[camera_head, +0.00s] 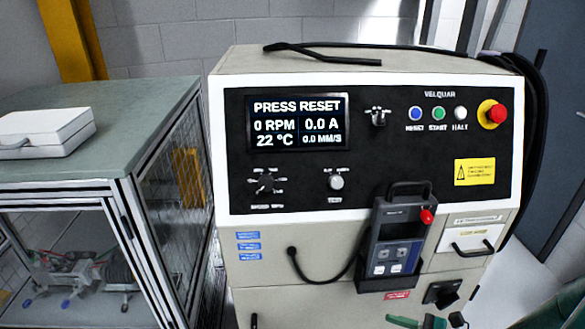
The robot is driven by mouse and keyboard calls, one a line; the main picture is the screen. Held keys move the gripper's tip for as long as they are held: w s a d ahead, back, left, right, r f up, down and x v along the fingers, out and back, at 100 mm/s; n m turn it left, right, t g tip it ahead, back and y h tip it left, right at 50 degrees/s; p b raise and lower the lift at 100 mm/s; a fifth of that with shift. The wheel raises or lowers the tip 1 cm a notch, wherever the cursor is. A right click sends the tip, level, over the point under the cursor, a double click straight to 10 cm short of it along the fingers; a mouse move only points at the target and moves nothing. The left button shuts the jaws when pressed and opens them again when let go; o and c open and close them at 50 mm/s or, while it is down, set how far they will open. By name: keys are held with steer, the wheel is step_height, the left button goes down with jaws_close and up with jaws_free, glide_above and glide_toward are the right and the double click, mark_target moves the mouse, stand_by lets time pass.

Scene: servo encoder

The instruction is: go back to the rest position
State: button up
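My gripper cannot be made out in this view. The control cabinet (236,180) stands upright in front of me with a black panel. Its screen (297,122) reads PRESS RESET, 0 RPM, 0.0 A, 22 °C and 0.0 MM/S. A blue RESET button (415,113), a green START button (438,113) and a white HALT button (460,113) sit in a row. A red emergency knob (497,113) on a yellow base is right of them. A grey handheld unit (396,243) with a red knob hangs on the cabinet's front.
A framed bench (110,110) with mesh sides stands left, a white case (45,132) on top. A black cable (325,279) loops to the handheld unit. Green parts (405,321) show at the bottom edge; I cannot tell what they are. Pale floor (515,275) shows at right.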

steer(key=s+a+r+n+g+h, duration=0.1)
steer(key=s+a+r+n+h, duration=0.1)
steer(key=r+n, duration=0.5)
steer(key=s+a+r+n+g+h, duration=0.1)
steer(key=s+a+r+n+h, duration=0.1)
steer(key=a+r+n+h, duration=0.2)
steer(key=s+a+r+n+h, duration=0.2)
steer(key=r+n+h, duration=0.6)
steer(key=r+n, duration=0.4)
steer(key=shift+s+a+n+g, duration=0.4)
steer(key=shift+a, duration=0.45)
